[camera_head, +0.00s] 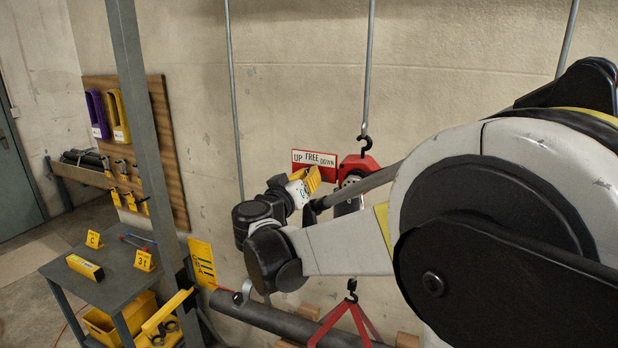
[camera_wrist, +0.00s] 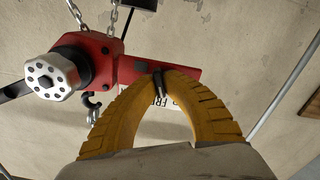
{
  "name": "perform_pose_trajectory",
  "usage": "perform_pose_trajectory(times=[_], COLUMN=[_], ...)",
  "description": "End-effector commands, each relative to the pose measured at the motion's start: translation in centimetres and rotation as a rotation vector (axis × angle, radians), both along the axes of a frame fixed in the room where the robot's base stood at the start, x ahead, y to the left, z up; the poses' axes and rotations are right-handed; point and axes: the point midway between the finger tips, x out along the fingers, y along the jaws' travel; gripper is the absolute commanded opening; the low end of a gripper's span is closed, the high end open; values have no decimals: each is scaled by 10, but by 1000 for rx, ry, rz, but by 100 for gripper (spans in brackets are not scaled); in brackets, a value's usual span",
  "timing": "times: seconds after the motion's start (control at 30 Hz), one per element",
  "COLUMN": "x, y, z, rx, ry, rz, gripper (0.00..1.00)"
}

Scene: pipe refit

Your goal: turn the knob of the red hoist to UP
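The red hoist (camera_head: 358,164) hangs from a hook on the wall side, with a white UP / FREE / DOWN label on a red plate (camera_head: 316,159) to its left. In the wrist view, the hoist body (camera_wrist: 98,48) carries a round silver knob (camera_wrist: 50,77) with dark holes, left of my fingers. My gripper (camera_head: 314,178) has yellow fingers and is in front of the plate's lower edge. In the wrist view, its fingertips (camera_wrist: 161,76) come together over the plate, partly hiding the label. Dark pieces show at the tips; no held thing is clear. The knob's setting cannot be read.
My own arm fills the right of the head view. A grey post (camera_head: 145,120) stands left of the gripper. A grey table (camera_head: 110,280) with yellow markers is at lower left. A pipe (camera_head: 275,318) and red sling (camera_head: 350,318) lie below. Chains (camera_wrist: 78,14) hang by the hoist.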

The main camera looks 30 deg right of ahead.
Motion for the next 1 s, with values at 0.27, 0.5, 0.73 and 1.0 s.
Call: perform_pose_trajectory(times=[0.27, 0.5, 0.73, 1.0], x=[1, 2, 2, 2], y=[1, 1, 1, 1], z=[0, 0, 1, 1], rx=[-98, -138, -146, -145], ry=[122, 173, 183, 182], rz=[0, 0, 0, 0], gripper=[0, 0, 0, 24])
